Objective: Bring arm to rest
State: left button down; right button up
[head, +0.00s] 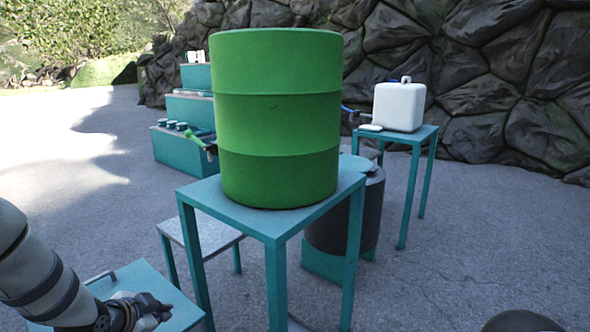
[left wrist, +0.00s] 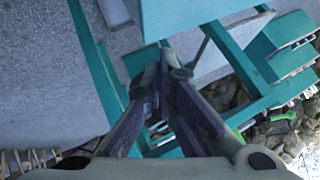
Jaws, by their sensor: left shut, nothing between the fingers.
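My left arm enters the head view from the lower left. Its gripper (head: 160,309) is low over a teal surface near the bottom edge. In the left wrist view the two fingers of the left gripper (left wrist: 165,72) meet at their tips with nothing between them. Behind them are teal frame bars and grey ground. My right gripper is in neither view.
A large green barrel (head: 278,120) stands on a tall teal table (head: 265,222) just ahead. A dark cylinder (head: 345,225) stands behind it. A white container (head: 399,107) sits on another teal table (head: 415,136). Teal stepped boxes (head: 182,152) stand at the back left. Open ground lies right.

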pick_arm(q)
jog(key=s+d+f+n+g+p, duration=0.1)
jog(key=s+f+n+g, duration=0.15)
jog(key=s, duration=0.55)
jog(key=s+d+f+n+g, duration=0.15)
jog(key=s+f, duration=0.25)
jog(key=s, duration=0.4)
jog(key=s+d+f+n+g+p, duration=0.15)
jog(key=s+f, duration=0.25)
jog(key=s, duration=0.4)
jog(key=s+r+n+g, duration=0.1)
jog(key=s+n+g, duration=0.1)
jog(key=s, duration=1.1)
jog(key=s+r+n+g+y+p, duration=0.1)
jog(key=s+g, duration=0.3)
jog(key=s, duration=1)
jog(key=shift+d+r+n+p, duration=0.3)
jog(key=shift+d+r+n, duration=0.1)
jog(key=shift+d+n, duration=0.05)
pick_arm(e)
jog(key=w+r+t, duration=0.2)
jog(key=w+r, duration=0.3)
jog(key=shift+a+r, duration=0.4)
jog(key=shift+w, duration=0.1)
